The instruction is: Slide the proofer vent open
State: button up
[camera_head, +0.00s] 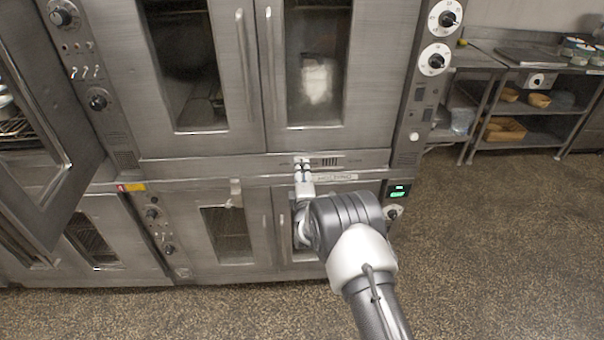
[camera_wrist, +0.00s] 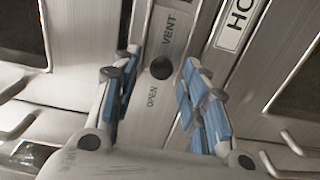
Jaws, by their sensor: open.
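The proofer vent slider shows in the wrist view as a small dark round knob (camera_wrist: 160,67) on a metal plate (camera_wrist: 170,45) marked "VENT" and "OPEN". My gripper (camera_wrist: 158,62) is open, with one blue-padded finger on each side of the knob. The knob lies between the fingertips, and I cannot tell whether either pad touches it. In the head view my gripper (camera_head: 303,165) reaches the strip between the upper oven and the lower unit. There my fingers hide the knob.
A "HO..." label (camera_wrist: 238,22) is right of the vent plate. Upper oven doors (camera_head: 235,75) with vertical handles stand above the strip. A lit green display (camera_head: 398,190) is right of my wrist. An oven door (camera_head: 45,130) stands open at left. The floor (camera_head: 500,240) at right is clear.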

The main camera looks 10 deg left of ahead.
jog(key=shift+s, duration=0.15)
jog(key=v, duration=1.1)
jog(key=shift+s, duration=0.35)
jog(key=shift+d, duration=0.15)
